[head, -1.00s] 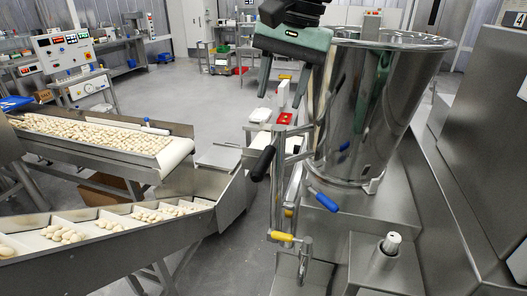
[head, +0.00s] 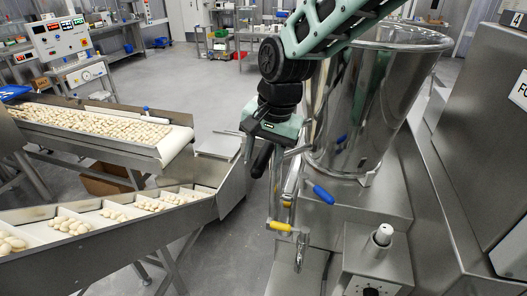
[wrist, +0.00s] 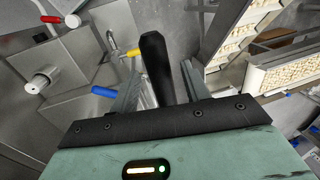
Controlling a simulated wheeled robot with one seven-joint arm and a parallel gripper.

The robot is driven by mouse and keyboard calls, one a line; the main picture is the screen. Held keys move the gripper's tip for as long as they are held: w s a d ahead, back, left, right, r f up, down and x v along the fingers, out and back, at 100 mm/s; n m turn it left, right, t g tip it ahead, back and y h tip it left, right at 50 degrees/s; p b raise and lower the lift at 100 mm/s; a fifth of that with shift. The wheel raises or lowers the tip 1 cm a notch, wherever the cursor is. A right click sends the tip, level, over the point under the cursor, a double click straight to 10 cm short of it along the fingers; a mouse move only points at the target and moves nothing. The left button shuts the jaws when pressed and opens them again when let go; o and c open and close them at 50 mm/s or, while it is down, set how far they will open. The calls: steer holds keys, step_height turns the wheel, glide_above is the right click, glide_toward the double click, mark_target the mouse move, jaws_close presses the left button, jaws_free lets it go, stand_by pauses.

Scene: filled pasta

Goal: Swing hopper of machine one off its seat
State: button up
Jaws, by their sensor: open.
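The hopper (head: 372,110) is a tall, shiny steel vessel at the right of the head view. It stands upright on a steel machine body, partly hidden behind my arm. A black handle (head: 262,160) is on the steel linkage to the hopper's left. My gripper (head: 270,147) is open and points down over this handle. In the wrist view the black handle (wrist: 155,60) stands between my two spread fingers. I cannot tell whether either finger touches it.
A blue lever (head: 323,195) and a yellow lever (head: 280,226) lie close below my gripper. A white knob (head: 384,231) tops a steel box at the front. Conveyors with pasta (head: 95,133) run along the left. A grey floor aisle lies behind.

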jaws_close()
steer(key=w+d+n+g, duration=0.1)
steer(key=w+d+n, duration=0.1)
steer(key=d+n, duration=0.5)
steer(key=w+d+n+g, duration=0.1)
steer(key=w+d+n, duration=0.2)
steer(key=d+n, duration=0.4)
steer(key=shift+d+h+p, duration=0.3)
steer(key=shift+d+p, duration=0.05)
steer(key=shift+d, duration=0.25)
stand_by(0.4)
jaws_free()
steer(key=shift+s+g, duration=0.1)
steer(key=shift+g, duration=0.2)
